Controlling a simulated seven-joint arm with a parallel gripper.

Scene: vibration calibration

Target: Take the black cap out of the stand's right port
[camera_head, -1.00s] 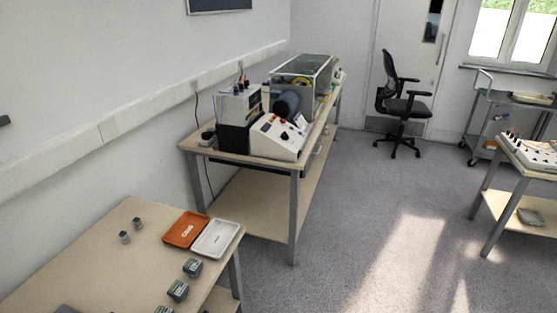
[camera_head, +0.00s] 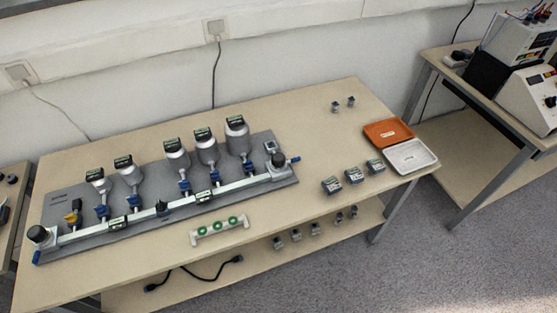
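A small white stand (camera_head: 220,229) with three green rings lies near the front edge of the table, in front of a long grey apparatus. I cannot make out a black cap in its right-hand ring (camera_head: 233,221); the detail is too small. A small black piece (camera_head: 162,208) sits on the pale rail of the apparatus, and I cannot tell what it is. My gripper is not in the picture, so its place relative to the stand does not show.
The long grey baseplate (camera_head: 222,202) carries several upright grey vessels with dark tops. An orange tray (camera_head: 388,133) and a white tray (camera_head: 411,156) lie at the table's right end, near several small grey blocks (camera_head: 354,175). Bare tabletop (camera_head: 320,145) lies between them and the apparatus.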

